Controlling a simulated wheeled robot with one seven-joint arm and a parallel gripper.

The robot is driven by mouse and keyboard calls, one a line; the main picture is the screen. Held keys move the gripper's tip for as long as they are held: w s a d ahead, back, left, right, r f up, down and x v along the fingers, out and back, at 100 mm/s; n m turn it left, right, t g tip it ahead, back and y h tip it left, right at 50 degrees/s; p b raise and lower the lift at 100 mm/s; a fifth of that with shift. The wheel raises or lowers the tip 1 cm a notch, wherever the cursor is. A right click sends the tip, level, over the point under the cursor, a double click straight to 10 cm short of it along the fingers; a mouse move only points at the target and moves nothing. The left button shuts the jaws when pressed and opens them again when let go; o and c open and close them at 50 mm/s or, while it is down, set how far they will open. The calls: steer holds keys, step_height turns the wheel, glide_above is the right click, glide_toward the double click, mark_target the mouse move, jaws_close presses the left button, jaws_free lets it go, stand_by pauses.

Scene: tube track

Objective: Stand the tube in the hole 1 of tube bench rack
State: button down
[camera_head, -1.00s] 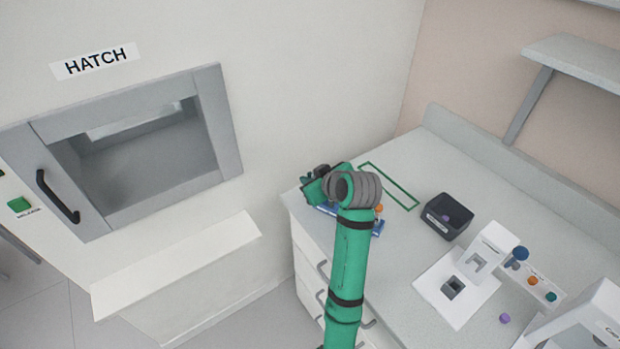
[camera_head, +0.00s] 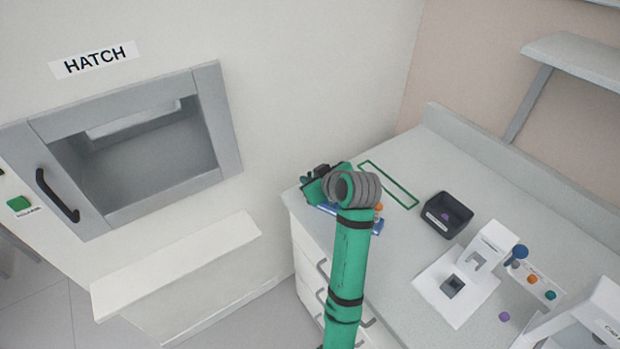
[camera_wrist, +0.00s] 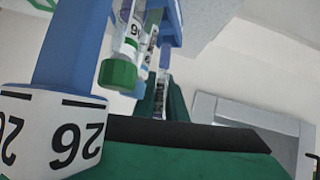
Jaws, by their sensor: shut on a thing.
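My gripper (camera_head: 318,186) is at the far left corner of the bench, over the blue tube bench rack (camera_head: 376,228), which my arm partly covers. In the wrist view the green fingers (camera_wrist: 161,105) are shut on a narrow clear tube (camera_wrist: 164,58) with dark print. Its lower end and its fit in any hole cannot be made out. Blue rack parts (camera_wrist: 72,38) stand close by at the upper left. Another labelled tube with a green cap (camera_wrist: 117,74) is beside the held one. Hole numbers are not readable.
A white rounded piece marked 26 (camera_wrist: 55,130) is very near the wrist camera. An orange cap (camera_head: 379,207) shows by the rack. A green outline (camera_head: 390,183), a black box (camera_head: 446,215) and a white device (camera_head: 458,285) are to the right. The hatch (camera_head: 130,150) is left.

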steer(key=shift+r, duration=0.15)
steer(key=shift+r, duration=0.25)
steer(key=c, duration=1.7)
jaws_free()
steer(key=shift+s, duration=0.1)
steer(key=v, duration=1)
steer(key=shift+s+d+r, duration=0.15)
steer(key=shift+s+r, duration=0.05)
steer(key=shift+s, duration=0.05)
